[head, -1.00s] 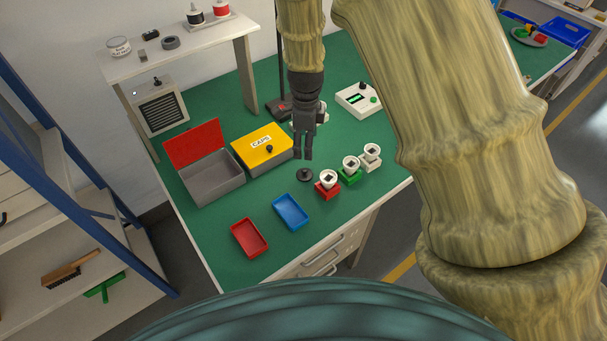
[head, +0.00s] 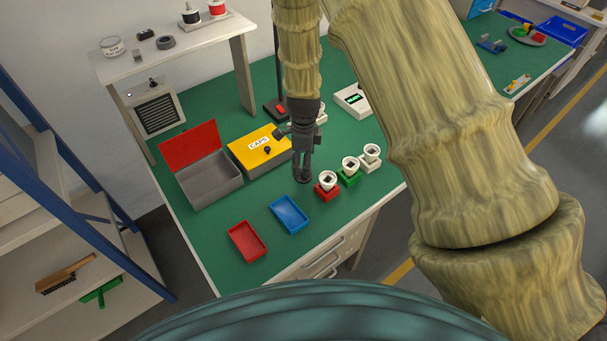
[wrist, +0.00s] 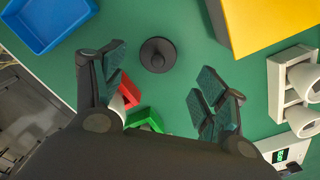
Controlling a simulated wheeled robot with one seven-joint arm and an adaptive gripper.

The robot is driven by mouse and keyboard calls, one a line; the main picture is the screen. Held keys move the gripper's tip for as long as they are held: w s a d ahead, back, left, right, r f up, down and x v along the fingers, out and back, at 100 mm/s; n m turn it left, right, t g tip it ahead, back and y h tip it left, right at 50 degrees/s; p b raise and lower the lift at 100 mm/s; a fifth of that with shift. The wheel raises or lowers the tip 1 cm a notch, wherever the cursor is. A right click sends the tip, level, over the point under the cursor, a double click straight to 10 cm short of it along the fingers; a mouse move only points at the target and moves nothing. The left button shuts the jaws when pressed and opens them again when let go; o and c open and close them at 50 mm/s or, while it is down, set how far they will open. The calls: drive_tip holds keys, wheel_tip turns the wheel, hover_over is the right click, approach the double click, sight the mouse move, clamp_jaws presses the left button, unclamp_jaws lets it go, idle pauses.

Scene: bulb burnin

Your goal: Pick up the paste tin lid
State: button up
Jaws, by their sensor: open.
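The paste tin lid, a small dark round disc with a knob on top, lies on the green bench top; it shows in the wrist view (wrist: 158,54) and in the head view (head: 304,178), where my fingers partly cover it. My gripper (head: 303,170) points down just above the lid, open and empty. In the wrist view the gripper (wrist: 158,78) has its pads spread to either side, with the lid near the gap's far end. I cannot tell the exact height left between fingertips and lid.
A blue tray (head: 289,214) and a red tray (head: 247,241) lie to the lower left. The yellow caps box (head: 260,143) stands behind. Red (head: 327,190), green (head: 349,177) and white (head: 371,162) lamp sockets stand close to the right. A white tin (head: 112,46) is on the shelf.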

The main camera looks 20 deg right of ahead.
drive_tip(key=shift+s+f+p, duration=0.15)
drive_tip(key=shift+f+p, duration=0.9)
drive_tip(key=shift+f, duration=0.4)
drive_tip(key=shift+f+p, duration=0.3)
drive_tip(key=shift+f, duration=0.85)
drive_tip(key=shift+a, duration=0.1)
drive_tip(key=c, duration=0.8)
